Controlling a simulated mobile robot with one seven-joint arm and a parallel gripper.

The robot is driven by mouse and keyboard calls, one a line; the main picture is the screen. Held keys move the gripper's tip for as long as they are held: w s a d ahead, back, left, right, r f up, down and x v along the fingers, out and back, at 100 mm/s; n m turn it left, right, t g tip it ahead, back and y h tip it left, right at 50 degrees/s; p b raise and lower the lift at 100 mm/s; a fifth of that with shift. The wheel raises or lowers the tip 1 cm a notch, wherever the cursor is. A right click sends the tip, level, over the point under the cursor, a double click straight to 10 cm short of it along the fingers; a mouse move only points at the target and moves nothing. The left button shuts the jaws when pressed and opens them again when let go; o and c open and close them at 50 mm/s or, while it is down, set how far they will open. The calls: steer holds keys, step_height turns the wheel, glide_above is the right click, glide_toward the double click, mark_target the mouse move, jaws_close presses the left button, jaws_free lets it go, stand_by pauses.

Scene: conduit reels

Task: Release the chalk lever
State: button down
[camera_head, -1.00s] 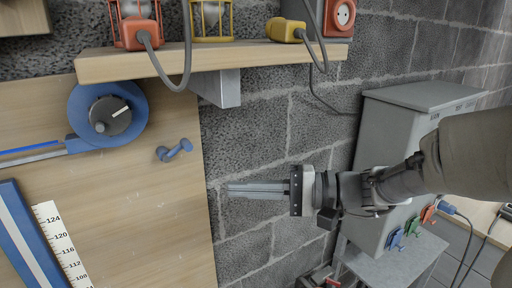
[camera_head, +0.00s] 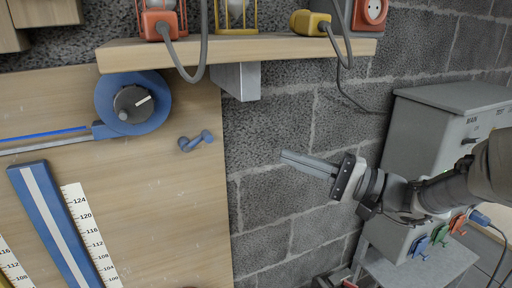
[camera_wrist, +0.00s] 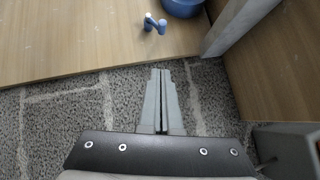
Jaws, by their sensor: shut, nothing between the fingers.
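A small blue-grey lever (camera_head: 196,141) sticks out from the wooden board, right of and below a round blue reel with a dark knob (camera_head: 131,104). I take it as the chalk lever; no label on it is readable. In the wrist view the lever (camera_wrist: 155,23) is near the top, beyond my fingertips, with part of the blue reel (camera_wrist: 182,6) beside it. My gripper (camera_head: 284,158) is shut and empty in front of the block wall, to the right of the lever and apart from it. The closed fingers (camera_wrist: 160,73) point toward the board.
A wooden shelf (camera_head: 235,50) on a metal bracket (camera_head: 238,80) overhangs above, with caged lamps, a yellow plug (camera_head: 310,22) and hanging cables. A grey cabinet (camera_head: 440,130) with coloured clips stands at right. A blue rail (camera_head: 55,225) and white scale lie lower left. Space between gripper and board is clear.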

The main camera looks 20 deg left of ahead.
steer(key=p, duration=0.2)
glide_toward(199, 142)
steer(key=w+a+r, duration=0.1)
steer(key=w+a, duration=0.1)
steer(key=w, duration=0.3)
steer(key=s+a, duration=0.2)
steer(key=shift+s+a+r+p, duration=0.1)
steer(key=shift+s+r+p, duration=0.2)
steer(key=shift+r, duration=0.1)
